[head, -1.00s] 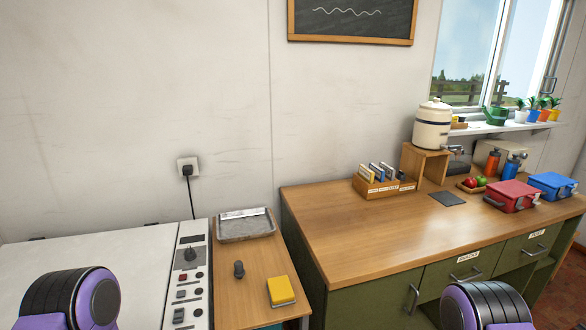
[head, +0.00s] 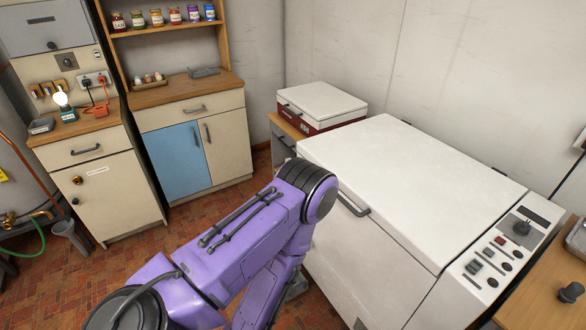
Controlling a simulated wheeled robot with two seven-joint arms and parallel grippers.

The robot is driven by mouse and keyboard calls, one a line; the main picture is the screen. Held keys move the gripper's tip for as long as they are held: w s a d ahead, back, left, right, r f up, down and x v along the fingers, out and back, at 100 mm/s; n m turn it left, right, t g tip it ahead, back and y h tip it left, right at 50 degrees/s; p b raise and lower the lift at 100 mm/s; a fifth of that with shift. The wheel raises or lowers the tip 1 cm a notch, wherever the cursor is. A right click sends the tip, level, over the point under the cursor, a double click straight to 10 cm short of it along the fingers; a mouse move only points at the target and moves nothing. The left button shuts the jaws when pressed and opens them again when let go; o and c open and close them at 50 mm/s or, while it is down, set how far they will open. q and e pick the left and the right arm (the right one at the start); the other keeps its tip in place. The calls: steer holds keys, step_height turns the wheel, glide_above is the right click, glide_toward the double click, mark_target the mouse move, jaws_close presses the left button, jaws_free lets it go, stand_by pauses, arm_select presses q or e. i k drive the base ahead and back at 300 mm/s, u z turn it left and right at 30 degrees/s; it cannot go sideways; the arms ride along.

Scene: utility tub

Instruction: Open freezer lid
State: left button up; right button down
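The white chest freezer (head: 370,250) stands right of the middle in the head view. Its broad white lid (head: 410,185) lies flat and looks shut. A dark bar handle (head: 352,205) sits at the lid's front edge, left of its middle. My purple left arm crosses the lower middle, its black elbow close in front of the freezer's left end. The forearm runs down out of the picture, and the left gripper is not seen. My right arm and gripper are out of view.
A control panel (head: 500,255) with knobs and switches lies right of the lid. A red and white box (head: 322,103) stands behind the freezer's left end. Cabinets (head: 190,140) line the left wall. Tiled floor (head: 130,265) lies open between them and the freezer.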

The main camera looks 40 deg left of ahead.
mark_target(436, 200)
steer(key=u, duration=0.8)
steer(key=k, duration=0.3)
steer(key=u, duration=0.45)
steer(key=i, duration=1.25)
steer(key=z, duration=0.6)
